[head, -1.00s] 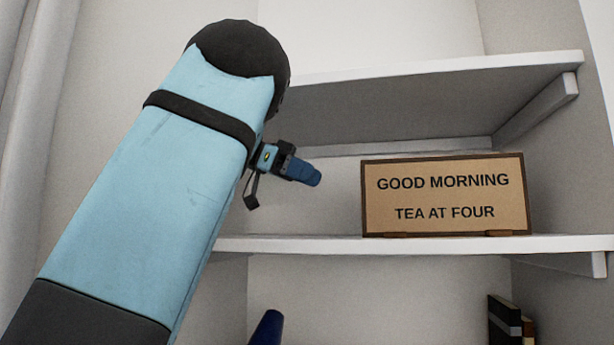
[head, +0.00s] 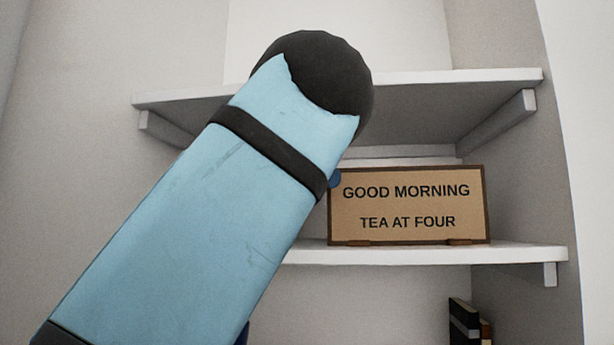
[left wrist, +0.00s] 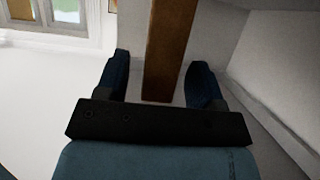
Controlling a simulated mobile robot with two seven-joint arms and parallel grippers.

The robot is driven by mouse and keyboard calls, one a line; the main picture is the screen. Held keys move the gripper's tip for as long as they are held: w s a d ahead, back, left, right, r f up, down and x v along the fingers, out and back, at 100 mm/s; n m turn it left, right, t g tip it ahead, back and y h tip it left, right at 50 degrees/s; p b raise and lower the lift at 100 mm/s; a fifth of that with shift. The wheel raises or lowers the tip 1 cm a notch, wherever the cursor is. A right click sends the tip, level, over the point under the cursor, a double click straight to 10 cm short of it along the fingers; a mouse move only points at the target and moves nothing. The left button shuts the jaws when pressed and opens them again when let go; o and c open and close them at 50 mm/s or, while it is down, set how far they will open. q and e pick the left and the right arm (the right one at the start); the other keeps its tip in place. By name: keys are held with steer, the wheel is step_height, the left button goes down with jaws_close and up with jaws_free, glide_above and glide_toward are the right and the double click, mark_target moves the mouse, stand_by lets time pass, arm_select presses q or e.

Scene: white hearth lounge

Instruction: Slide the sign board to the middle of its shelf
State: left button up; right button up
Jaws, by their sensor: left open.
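The sign board (head: 408,232), tan with a dark brown frame, stands upright on a white shelf (head: 515,254), right of the shelf's middle. It reads "GOOD MORNING TEA AT FOUR". My left arm crosses the head view and hides the shelf's left part. A blue fingertip of my left gripper (head: 334,179) shows at the board's upper left corner; the rest is behind my arm. In the left wrist view, my left gripper (left wrist: 159,64) is open, with the board's brown edge (left wrist: 168,45) between its fingers. Contact cannot be told. My right gripper is not in view.
An upper white shelf (head: 440,78) overhangs the board. Dark books (head: 464,322) stand on a lower level at the right. The alcove's right wall (head: 535,190) is a short way from the board, with some bare shelf between them.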

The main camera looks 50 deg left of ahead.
arm_select(q)
steer(key=shift+x, duration=0.75)
steer(key=shift+r, duration=0.1)
jaws_close()
steer(key=shift+p, duration=0.3)
